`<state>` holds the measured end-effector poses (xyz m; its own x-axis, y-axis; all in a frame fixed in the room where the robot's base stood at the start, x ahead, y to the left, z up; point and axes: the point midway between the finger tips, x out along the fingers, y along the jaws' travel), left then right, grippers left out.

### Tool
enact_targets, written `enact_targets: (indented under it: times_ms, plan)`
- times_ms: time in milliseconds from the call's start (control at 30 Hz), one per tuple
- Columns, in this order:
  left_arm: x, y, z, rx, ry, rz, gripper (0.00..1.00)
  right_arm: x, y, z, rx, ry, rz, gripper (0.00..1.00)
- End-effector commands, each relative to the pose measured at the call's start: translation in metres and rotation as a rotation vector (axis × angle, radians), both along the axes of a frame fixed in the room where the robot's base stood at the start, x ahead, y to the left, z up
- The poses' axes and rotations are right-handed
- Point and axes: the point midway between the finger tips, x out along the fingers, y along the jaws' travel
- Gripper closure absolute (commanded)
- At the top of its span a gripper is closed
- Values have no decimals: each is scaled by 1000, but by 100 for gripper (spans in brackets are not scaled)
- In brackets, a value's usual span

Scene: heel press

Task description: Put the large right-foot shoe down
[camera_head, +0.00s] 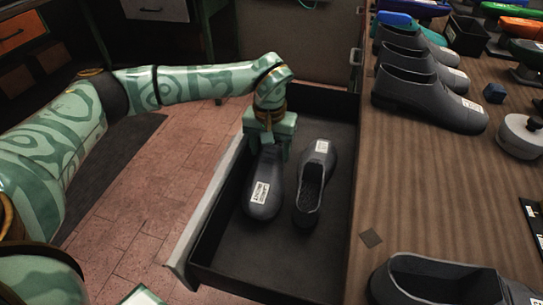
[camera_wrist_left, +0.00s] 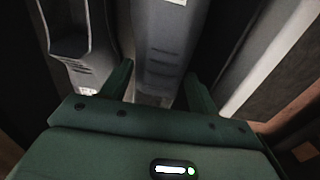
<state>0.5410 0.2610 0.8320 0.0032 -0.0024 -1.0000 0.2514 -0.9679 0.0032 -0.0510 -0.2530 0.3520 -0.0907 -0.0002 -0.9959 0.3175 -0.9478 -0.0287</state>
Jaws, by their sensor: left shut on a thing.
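My left gripper (camera_head: 272,135) is shut on the heel end of a dark grey shoe (camera_head: 264,185), which has a white label near its toe. This held shoe is inside the open drawer, toe toward the front. I cannot tell whether its sole touches the drawer floor. In the left wrist view the shoe (camera_wrist_left: 162,50) sits between the two green fingers (camera_wrist_left: 160,88). A second grey shoe (camera_head: 317,172) lies beside it on the right, its opening showing; it also shows in the left wrist view (camera_wrist_left: 70,28). My right gripper is not in view.
The dark drawer (camera_head: 260,262) has bare floor in front of the shoes.

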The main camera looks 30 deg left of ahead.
Motion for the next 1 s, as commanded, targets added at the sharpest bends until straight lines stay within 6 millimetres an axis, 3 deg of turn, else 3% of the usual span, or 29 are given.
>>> enact_targets:
  times_ms: [33, 100, 400, 433, 467, 767, 867, 1000]
  plan:
    - [-1, 0, -18, 0, 9, 0, 100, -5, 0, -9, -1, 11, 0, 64]
    - [-1, 0, -24, 0, 8, 1, 100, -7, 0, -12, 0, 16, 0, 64]
    - [0, 0, -21, 2, 1, 0, 100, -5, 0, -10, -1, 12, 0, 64]
    - [-1, 0, -22, 1, 2, 0, 37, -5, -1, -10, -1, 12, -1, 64]
    - [-1, 0, -22, 1, 2, 0, 30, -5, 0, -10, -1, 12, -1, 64]
    - [-1, 0, -21, 1, 2, 0, 30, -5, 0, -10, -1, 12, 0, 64]
    - [-1, 0, -9, 1, -1, 0, 30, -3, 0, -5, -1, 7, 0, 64]
    - [0, 0, 24, 2, -6, 0, 30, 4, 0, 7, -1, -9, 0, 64]
